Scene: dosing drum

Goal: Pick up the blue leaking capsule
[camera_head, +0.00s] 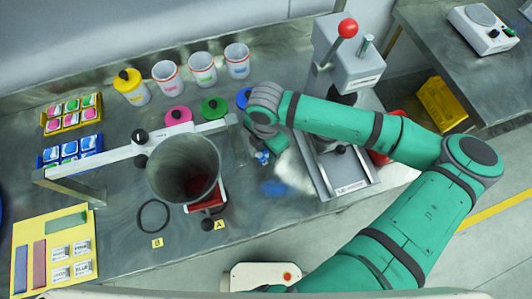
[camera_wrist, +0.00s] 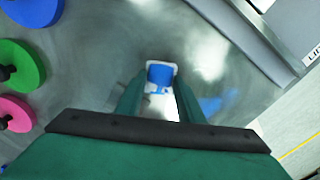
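The blue leaking capsule (camera_wrist: 160,75) has a blue top with white edges. It sits between the fingertips of my gripper (camera_wrist: 160,88) in the wrist view, and the fingers close in on its two sides. In the head view the capsule (camera_head: 262,157) shows just under my gripper (camera_head: 266,150), close above the bench; I cannot tell whether it touches the metal. A blue wet stain (camera_head: 273,187) lies on the bench in front of it, and the stain also shows in the wrist view (camera_wrist: 212,104), right of the fingers.
The lever press (camera_head: 345,165) stands right of my gripper. The funnel (camera_head: 184,168) on its weighing arm is to the left. Pink (camera_head: 178,116), green (camera_head: 213,108) and blue (camera_head: 243,98) lids lie behind. A blue rack (camera_head: 70,152) and a yellow rack (camera_head: 70,117) hold capsules at left.

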